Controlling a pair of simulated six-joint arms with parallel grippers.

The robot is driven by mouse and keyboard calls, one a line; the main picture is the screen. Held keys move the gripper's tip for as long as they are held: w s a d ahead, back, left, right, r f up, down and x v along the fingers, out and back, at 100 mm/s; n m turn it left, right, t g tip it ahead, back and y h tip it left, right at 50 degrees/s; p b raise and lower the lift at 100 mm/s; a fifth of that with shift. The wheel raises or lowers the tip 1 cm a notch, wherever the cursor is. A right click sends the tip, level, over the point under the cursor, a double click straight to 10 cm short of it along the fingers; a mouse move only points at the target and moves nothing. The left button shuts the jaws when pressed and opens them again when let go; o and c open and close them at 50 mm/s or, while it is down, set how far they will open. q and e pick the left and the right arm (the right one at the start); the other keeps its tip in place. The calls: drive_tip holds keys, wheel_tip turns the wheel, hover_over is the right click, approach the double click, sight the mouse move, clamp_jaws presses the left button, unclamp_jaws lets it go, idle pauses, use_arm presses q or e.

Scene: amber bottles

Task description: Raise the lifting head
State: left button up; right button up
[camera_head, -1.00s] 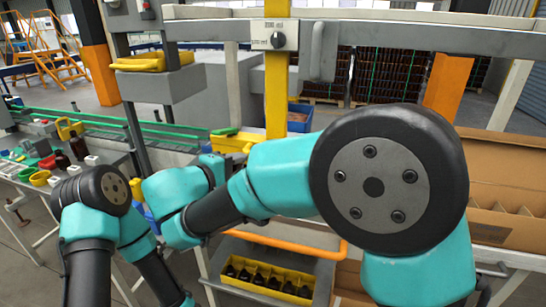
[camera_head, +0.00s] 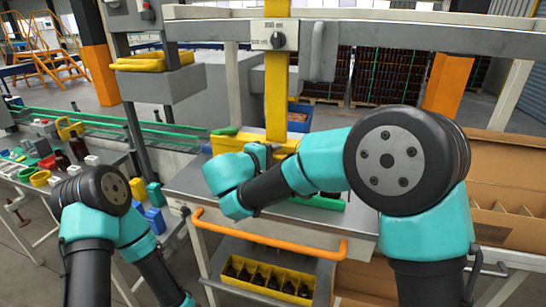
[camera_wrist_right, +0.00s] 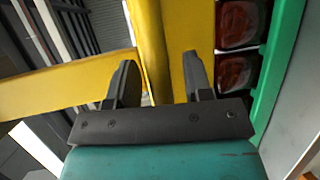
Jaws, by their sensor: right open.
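The lifting head, as far as I can tell, is the yellow assembly (camera_head: 232,143) on the yellow column (camera_head: 278,95), low above the bench in the head view. My right gripper (camera_head: 262,153) is beside it, partly hidden by my own wrist. In the right wrist view, my right gripper (camera_wrist_right: 160,82) is open, its two dark fingers apart in front of yellow parts (camera_wrist_right: 150,40); I cannot tell whether they touch. A green crate (camera_wrist_right: 280,75) with dark reddish bottles (camera_wrist_right: 238,68) shows beyond. My left gripper is not in view.
A selector switch (camera_head: 277,40) is on the top beam. The cart has an orange handle (camera_head: 265,240) and a yellow tray (camera_head: 262,285) of bottles on its lower shelf. A cardboard box (camera_head: 507,190) stands at right. Blue blocks (camera_head: 155,218) are at left.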

clamp_jaws()
idle(0.4)
